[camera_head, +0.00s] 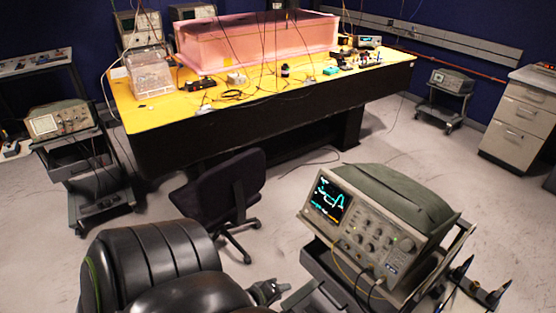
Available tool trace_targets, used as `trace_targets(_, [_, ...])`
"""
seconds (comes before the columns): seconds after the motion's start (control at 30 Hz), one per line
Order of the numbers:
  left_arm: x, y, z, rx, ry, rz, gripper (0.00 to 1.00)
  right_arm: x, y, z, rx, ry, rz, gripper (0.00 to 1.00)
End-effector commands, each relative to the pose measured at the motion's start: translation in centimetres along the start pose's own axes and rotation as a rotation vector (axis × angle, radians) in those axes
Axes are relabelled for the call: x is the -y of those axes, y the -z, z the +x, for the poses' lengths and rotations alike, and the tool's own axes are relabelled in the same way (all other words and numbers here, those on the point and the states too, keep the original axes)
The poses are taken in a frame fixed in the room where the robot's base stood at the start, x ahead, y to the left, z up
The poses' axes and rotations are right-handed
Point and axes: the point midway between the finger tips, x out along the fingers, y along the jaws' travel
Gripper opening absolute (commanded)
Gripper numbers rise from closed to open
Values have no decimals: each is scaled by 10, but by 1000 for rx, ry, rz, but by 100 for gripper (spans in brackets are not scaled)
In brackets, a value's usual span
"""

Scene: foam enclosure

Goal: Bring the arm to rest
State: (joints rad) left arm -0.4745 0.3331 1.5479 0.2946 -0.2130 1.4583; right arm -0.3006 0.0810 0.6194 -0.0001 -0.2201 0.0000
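A dark, glossy, ribbed form (150,255) fills the bottom left of the head view; I cannot tell whether it is my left arm or a padded seat. My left gripper (268,292) appears to be the small dark grey shape at its right end, at the bottom edge, left of the near oscilloscope cart. It is too small and cut off to tell whether it is open or shut, and nothing held is visible.
A large oscilloscope (362,222) stands on a cart close on the right; dark pointed pieces (480,290) stick out beside it. A black office chair (222,190) stands before the yellow-topped table (150,112) with its pink foam enclosure (215,50). Floor (400,155) beyond the oscilloscope is clear.

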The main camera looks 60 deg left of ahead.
Motion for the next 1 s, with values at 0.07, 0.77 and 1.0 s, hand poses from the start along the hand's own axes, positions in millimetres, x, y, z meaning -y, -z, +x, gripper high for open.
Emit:
trace_targets(0.07, [1,0,0,0,2,4,35,0,0,0,0,0,0,35])
trace_targets(0.77, [26,-3,10,-6,45,79,35,1,0,7,-1,0,0,35])
trace_targets(1.0, [151,-28,38,47,270,496,35,3,-3,33,-1,0,0,35])
